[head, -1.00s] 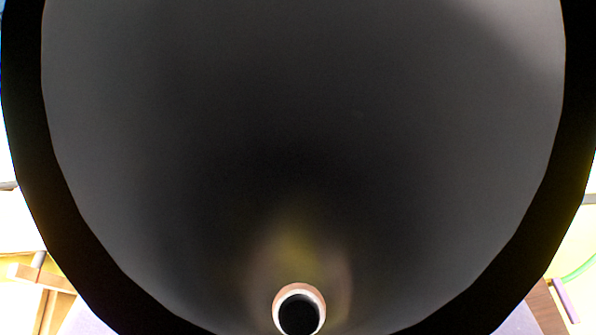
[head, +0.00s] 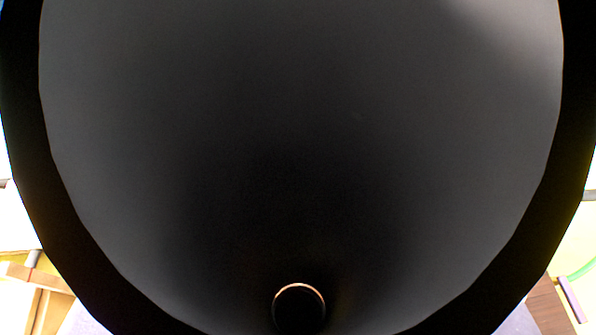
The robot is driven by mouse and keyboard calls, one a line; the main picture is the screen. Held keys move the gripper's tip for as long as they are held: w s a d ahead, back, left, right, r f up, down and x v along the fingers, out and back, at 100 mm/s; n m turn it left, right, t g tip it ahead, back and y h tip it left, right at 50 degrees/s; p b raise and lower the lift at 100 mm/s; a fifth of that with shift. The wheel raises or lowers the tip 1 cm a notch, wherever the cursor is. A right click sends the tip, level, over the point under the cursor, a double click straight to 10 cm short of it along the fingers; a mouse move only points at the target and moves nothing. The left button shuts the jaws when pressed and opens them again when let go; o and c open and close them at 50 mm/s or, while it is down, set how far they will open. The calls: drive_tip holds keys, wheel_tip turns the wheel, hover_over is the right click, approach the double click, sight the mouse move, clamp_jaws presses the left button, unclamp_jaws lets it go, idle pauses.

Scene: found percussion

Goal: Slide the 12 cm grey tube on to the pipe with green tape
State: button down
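The grey tube (head: 300,120) fills almost the whole view; I look down its dark inside from its near end, which has a thick black rim. Its far opening shows as a small circle at the bottom centre. A dark round shape (head: 299,312) nearly fills that opening, with only a thin copper-bright edge around its upper part. It may be the end of the pipe, but I cannot tell how deep it sits. No green tape on a pipe shows. My gripper's fingers are not in view.
At the lower left are a wooden piece (head: 40,277) and a short grey peg (head: 33,258). At the lower right are a brown wooden piece (head: 548,306), a purple bar (head: 572,298) and part of a green curve (head: 583,268). The tube hides everything between.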

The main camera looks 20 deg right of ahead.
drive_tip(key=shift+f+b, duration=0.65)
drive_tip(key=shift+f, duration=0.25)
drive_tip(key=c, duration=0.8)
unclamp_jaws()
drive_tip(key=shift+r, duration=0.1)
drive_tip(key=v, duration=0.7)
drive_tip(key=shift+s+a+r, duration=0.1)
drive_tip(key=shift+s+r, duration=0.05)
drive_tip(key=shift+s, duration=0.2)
